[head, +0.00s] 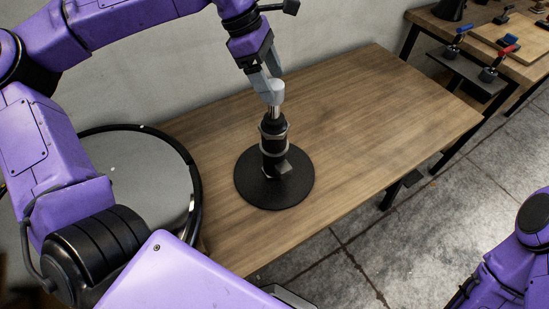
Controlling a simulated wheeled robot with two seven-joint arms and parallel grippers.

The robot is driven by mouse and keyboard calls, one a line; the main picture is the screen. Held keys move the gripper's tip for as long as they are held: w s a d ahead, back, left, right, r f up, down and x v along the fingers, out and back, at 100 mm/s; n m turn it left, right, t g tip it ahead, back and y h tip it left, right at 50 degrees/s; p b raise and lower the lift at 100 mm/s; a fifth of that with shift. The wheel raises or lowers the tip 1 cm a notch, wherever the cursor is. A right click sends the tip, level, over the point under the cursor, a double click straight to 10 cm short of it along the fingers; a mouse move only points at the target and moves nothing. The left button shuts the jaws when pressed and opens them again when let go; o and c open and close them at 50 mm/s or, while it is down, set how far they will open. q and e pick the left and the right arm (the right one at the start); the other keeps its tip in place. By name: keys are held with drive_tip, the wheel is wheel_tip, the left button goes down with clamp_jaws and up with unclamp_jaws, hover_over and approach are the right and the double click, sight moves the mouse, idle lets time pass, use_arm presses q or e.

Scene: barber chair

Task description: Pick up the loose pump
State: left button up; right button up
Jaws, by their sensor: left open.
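The pump (273,146) stands upright on the wooden table, with a black cylinder body, a metal shaft and a pale grey top. Its foot is a wide, round black disc (258,196). A grey ring and a small lever sit around the cylinder. My left gripper (271,88) comes down from above, with its grey fingers open at the pump's pale top. I cannot tell whether the fingers touch it. My right arm shows at the lower right edge, but its gripper is out of view.
The wooden table (390,110) is clear to the right of the pump. A round grey disc with a black rim (196,190) stands at the table's left end. A second bench (535,72) at the top right holds tools with blue and red handles. The tiled floor (420,230) is open at right.

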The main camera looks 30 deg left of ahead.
use_arm(q)
drive_tip(key=x, duration=0.2)
drive_tip(key=shift+d+f, duration=0.25)
drive_tip(key=shift+f, duration=0.05)
clamp_jaws()
drive_tip(key=shift+w+r, duration=0.2)
drive_tip(key=shift+r, duration=0.05)
